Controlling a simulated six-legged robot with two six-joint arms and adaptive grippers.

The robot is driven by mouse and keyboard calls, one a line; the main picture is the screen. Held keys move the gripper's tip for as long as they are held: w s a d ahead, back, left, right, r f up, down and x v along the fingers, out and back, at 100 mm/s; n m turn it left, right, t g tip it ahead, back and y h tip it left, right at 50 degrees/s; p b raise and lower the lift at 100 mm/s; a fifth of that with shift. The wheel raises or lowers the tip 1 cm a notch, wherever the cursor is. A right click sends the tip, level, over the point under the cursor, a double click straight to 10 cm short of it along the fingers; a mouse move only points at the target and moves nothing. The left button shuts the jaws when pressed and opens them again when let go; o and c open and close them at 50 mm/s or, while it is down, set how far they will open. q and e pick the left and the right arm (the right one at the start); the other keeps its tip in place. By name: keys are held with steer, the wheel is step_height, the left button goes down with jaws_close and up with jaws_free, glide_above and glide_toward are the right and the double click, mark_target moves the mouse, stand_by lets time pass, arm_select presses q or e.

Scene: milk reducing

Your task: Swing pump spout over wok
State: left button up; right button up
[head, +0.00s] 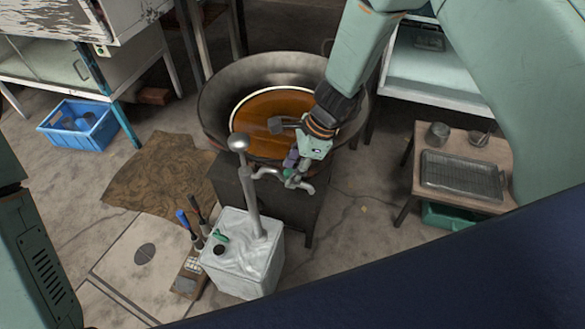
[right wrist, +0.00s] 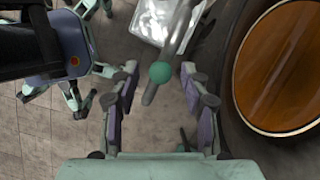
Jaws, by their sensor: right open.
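The pump is a silver canister (head: 243,262) with an upright pipe (head: 251,195) topped by a round knob. Its grey spout (head: 308,187) reaches right from the pipe, in front of the wok (head: 215,105) and outside its rim. The wok holds brown liquid. My right gripper (head: 292,168) is open at the spout, partly hiding it. In the right wrist view the spout (right wrist: 150,93) and a green ball (right wrist: 160,72) on it lie between the parted fingers; contact is not clear. The wok rim (right wrist: 232,75) is to their right there. My left gripper is not in view.
A dark stove stand (head: 285,205) is under the wok. A low wooden table (head: 405,192) with a rack tray (head: 460,175) is at right. A blue crate (head: 78,127) and brown mat (head: 160,180) lie left. Tools (head: 188,262) stand beside the canister.

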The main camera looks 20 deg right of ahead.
steer(key=shift+w+a, duration=0.1)
steer(key=shift+a, duration=0.05)
steer(key=c, duration=0.3)
jaws_close()
stand_by(0.3)
